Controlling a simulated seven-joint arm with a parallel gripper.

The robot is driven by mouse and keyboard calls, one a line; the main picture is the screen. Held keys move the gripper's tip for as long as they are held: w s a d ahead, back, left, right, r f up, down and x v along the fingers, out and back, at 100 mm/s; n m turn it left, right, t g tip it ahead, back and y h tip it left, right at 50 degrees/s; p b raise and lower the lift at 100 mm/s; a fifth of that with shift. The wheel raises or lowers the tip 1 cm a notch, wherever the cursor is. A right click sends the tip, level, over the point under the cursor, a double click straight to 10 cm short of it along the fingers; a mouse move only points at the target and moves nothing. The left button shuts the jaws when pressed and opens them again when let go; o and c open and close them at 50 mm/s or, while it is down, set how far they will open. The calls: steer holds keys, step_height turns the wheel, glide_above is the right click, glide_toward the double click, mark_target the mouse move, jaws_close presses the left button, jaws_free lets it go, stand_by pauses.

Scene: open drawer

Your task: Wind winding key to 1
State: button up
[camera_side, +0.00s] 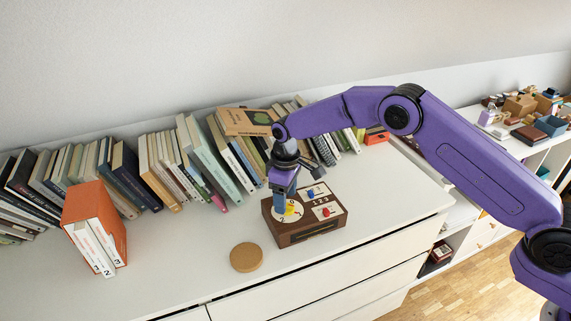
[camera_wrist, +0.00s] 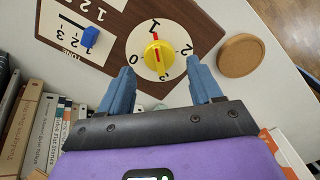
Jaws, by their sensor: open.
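The dial is on top of a brown wooden box (camera_side: 313,235), and yellow also shows in the side view (camera_side: 292,208). My gripper (camera_wrist: 160,66) is open, pointing down over the dial. Its blue fingertips lie apart, left and right of the knob; I cannot tell whether they touch it.
The box also carries a blue slider (camera_wrist: 90,36) on a numbered scale and a red control (camera_side: 327,211). A round cork coaster (camera_side: 246,257) lies close by. An orange file box (camera_side: 95,217) stands at left. Books (camera_side: 205,155) line the wall. The white cabinet top is clear in front.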

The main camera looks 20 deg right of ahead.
step_height(320, 180, up, 16)
steer(key=shift+f, duration=0.2)
steer(key=shift+s, duration=0.1)
stand_by(0.5)
steer(key=s+d+r+n, duration=0.1)
steer(key=s+d+r, duration=0.2)
steer(key=s, duration=0.7)
steer(key=s+d+r+n, duration=0.1)
steer(key=s+d+r, duration=0.25)
steer(key=s, duration=0.65)
steer(key=s+d+f, duration=0.2)
steer(key=s+d, duration=0.6)
steer(key=s, duration=0.2)
steer(key=s+d+f+n, duration=0.1)
steer(key=s+d+f, duration=0.1)
steer(key=s+d, duration=0.7)
steer(key=shift+s+f+n, duration=0.3)
steer(key=shift+s+f, duration=0.1)
steer(key=shift+s, duration=0.7)
